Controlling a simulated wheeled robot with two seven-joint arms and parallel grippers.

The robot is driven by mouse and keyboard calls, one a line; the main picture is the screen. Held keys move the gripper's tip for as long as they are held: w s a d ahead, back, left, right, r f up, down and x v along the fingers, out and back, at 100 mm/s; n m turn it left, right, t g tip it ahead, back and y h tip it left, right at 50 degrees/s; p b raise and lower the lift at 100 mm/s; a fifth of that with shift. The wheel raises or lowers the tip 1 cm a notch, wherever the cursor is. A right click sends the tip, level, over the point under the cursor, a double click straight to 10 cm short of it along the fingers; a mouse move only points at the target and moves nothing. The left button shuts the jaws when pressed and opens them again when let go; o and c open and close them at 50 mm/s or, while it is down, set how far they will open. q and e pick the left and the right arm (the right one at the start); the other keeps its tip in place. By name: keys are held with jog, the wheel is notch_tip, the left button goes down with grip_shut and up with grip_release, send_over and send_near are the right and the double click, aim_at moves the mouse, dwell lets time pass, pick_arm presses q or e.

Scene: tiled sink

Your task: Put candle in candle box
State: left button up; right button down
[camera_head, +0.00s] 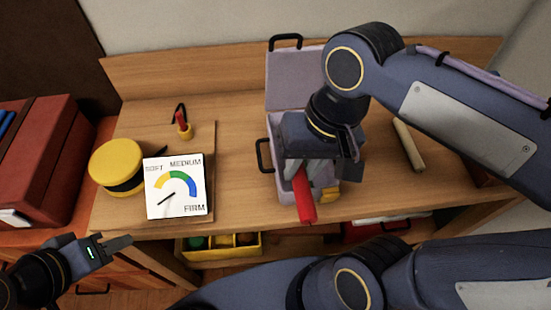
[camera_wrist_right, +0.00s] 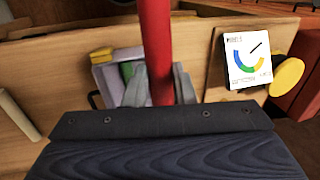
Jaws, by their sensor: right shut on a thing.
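The red candle (camera_head: 304,200) is held in my right gripper (camera_head: 305,172), which is shut on it. In the head view the candle's free end points down toward the desk's front edge. In the right wrist view the candle (camera_wrist_right: 155,45) runs upward from between the fingers (camera_wrist_right: 160,88). The lavender candle box (camera_head: 272,132) stands open with its lid (camera_head: 290,82) raised at the back. The gripper is above the box and hides much of its inside. My left gripper (camera_head: 121,243) is at lower left, away from the box; its finger gap is unclear.
A gauge card (camera_head: 175,205) and a yellow round tin (camera_head: 115,165) stand left on the wooden desk. A small red-tipped item (camera_head: 183,126) is behind them. A pale stick (camera_head: 409,145) lies right. A yellow bin (camera_head: 218,256) sits below the desk edge.

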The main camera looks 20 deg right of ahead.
jog(key=shift+w+a+f, duration=0.15)
jog(key=shift+w+f, duration=0.05)
jog(key=shift+w, duration=0.1)
jog(key=w+d+f, duration=0.2)
jog(key=w, duration=0.1)
jog(key=w+d+f, duration=0.2)
jog(key=w+f, duration=0.1)
jog(key=w, duration=0.1)
jog(key=w+d+f, duration=0.1)
jog(key=w+f, duration=0.2)
jog(key=shift+w+d+f, duration=0.15)
jog(key=shift+w+d, duration=0.15)
jog(key=shift+d, duration=0.1)
jog(key=shift+w+d+f, duration=0.2)
jog(key=shift+w+f, duration=0.15)
jog(key=shift+f, duration=0.15)
jog(key=x, duration=0.3)
jog(key=shift+w+d+f, duration=0.1)
jog(key=shift+d+f, duration=0.1)
jog(key=shift+d, duration=0.2)
jog(key=shift+f, duration=0.1)
